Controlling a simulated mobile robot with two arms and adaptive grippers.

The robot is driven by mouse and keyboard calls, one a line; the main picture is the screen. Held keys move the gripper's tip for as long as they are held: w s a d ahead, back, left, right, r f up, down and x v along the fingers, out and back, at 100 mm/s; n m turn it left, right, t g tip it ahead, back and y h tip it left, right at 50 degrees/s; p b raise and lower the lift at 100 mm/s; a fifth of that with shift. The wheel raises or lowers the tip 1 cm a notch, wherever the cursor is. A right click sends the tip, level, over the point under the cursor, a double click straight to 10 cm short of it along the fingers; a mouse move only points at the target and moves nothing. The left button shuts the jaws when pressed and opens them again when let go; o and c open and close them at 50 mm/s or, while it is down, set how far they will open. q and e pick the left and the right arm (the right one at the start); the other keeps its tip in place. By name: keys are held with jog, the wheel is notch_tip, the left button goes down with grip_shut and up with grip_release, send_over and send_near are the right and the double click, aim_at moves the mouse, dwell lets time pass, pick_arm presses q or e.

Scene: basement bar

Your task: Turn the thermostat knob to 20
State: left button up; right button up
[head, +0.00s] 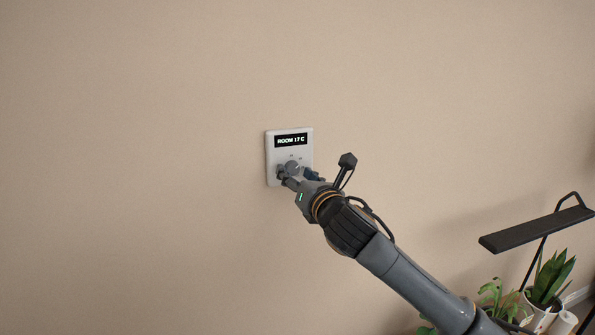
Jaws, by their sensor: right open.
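The thermostat (273,151) is a pale, roughly square plate on the beige wall, near the middle of the head view. Its black display (291,141) reads "ROOM 17 C". A round grey knob (292,167) sits on the plate below the display. My right gripper (294,172) is at the lower part of the plate, with its open fingers at either side of the knob. Whether the fingers touch the knob cannot be told. The gripper hides the plate's lower right part. My left gripper is not in view.
The wall around the thermostat is bare. At the lower right stand a black flat-topped stand (535,229) and potted plants, one in a white pot (538,313). A white cylinder (564,323) is beside them. My right arm crosses the lower right.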

jog(key=shift+c, duration=0.4)
grip_shut()
jog(key=shift+m, duration=0.4)
jog(key=m, duration=0.4)
jog(key=m+b, duration=0.1)
jog(key=m, duration=0.4)
jog(key=shift+a+t, duration=0.1)
jog(key=shift+t, duration=0.3)
jog(key=shift+m, duration=0.3)
